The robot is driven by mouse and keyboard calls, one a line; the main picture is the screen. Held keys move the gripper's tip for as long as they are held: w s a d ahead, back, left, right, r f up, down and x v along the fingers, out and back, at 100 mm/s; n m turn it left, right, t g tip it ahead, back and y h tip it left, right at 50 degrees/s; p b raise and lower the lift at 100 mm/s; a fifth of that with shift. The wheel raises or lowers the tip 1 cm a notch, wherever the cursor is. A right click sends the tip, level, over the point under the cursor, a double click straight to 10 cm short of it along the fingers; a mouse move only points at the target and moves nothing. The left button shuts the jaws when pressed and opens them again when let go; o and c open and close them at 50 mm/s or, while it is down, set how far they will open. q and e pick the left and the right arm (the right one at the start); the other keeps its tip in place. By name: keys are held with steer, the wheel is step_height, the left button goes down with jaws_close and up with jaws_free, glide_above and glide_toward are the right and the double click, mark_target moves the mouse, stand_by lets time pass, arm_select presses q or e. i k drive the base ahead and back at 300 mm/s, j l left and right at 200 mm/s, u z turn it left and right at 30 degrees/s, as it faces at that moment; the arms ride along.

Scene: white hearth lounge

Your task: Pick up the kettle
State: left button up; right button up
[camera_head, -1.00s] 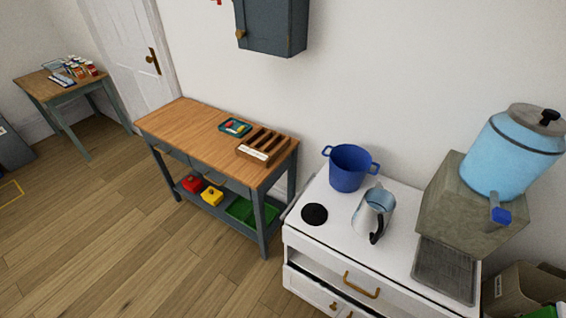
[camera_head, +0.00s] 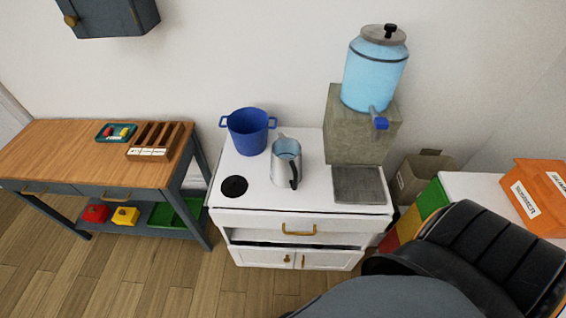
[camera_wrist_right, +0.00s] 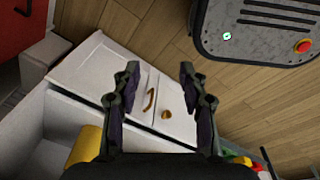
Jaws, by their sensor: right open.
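The kettle (camera_head: 286,163) is a silver metal jug with an open top and a black handle at its right front. It stands upright on the white stove cabinet (camera_head: 262,198), right of a black round burner (camera_head: 234,187). In the head view no gripper is near it. My right gripper (camera_wrist_right: 160,80) shows only in the right wrist view, open with nothing between its fingers, above the white cabinet front and wood floor. The kettle is not in that view. My left gripper is in neither view.
A blue pot (camera_head: 249,133) stands close behind the kettle. To its right are a metal drain tray (camera_head: 359,185) and a stone block (camera_head: 350,135) bearing a blue water dispenser (camera_head: 375,75). A wooden table (camera_head: 75,150) stands left; an orange box (camera_head: 540,190) lies right.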

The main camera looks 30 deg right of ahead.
mark_target(285, 171)
steer(key=i+j+z, duration=0.2)
steer(key=z, duration=0.15)
steer(key=i+j+z, duration=0.2)
steer(key=z, duration=0.15)
